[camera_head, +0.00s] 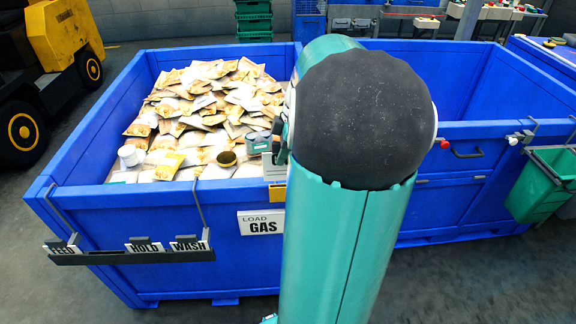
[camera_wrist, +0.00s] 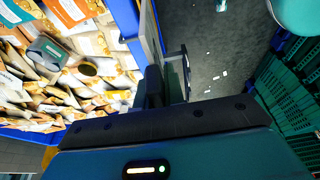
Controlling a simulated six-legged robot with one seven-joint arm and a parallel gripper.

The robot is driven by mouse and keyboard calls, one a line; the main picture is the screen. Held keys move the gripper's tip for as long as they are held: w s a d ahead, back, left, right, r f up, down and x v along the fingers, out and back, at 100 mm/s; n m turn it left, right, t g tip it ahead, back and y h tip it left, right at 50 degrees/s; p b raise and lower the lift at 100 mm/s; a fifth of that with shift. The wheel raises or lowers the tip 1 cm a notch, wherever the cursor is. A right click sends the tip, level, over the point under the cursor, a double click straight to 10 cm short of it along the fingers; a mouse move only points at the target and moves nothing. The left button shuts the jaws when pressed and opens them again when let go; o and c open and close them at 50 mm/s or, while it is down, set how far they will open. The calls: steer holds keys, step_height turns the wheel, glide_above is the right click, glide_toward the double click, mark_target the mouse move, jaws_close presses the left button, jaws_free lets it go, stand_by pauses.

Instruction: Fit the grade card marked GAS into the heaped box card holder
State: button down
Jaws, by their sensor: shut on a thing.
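The white grade card marked GAS (camera_head: 263,226) is upright against the front wall of the heaped box (camera_head: 140,227), below the word LOAD. Its right end meets my arm's outline, and I cannot tell whether it is seated in the card holder. The holder's own edges are hard to separate from the card. In the wrist view my gripper (camera_wrist: 154,86) is dark and shut, beside a thin grey plate (camera_wrist: 150,30) seen nearly edge-on just outside the blue wall.
A rack (camera_head: 130,256) with FEED, HOLD and WASH cards hangs on the box front at left. Packets (camera_head: 215,105) heap inside, with a dark round lid (camera_head: 227,159) on them. A second blue box stands right, with a green bin (camera_head: 540,190). A forklift stands left.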

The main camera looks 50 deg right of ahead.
mark_target(272, 172)
steer(key=shift+s+d+f, duration=0.15)
steer(key=shift+d+f, duration=0.2)
steer(key=shift+f, duration=0.55)
steer(key=shift+s+d+f, duration=0.15)
steer(key=shift+d+f, duration=0.15)
steer(key=shift+f, duration=0.6)
steer(key=shift+s+d+f, duration=0.15)
steer(key=shift+d+f, duration=0.2)
steer(key=shift+f, duration=0.55)
steer(key=shift+f, duration=0.35)
steer(key=shift+f, duration=0.25)
steer(key=c, duration=1.5)
jaws_free()
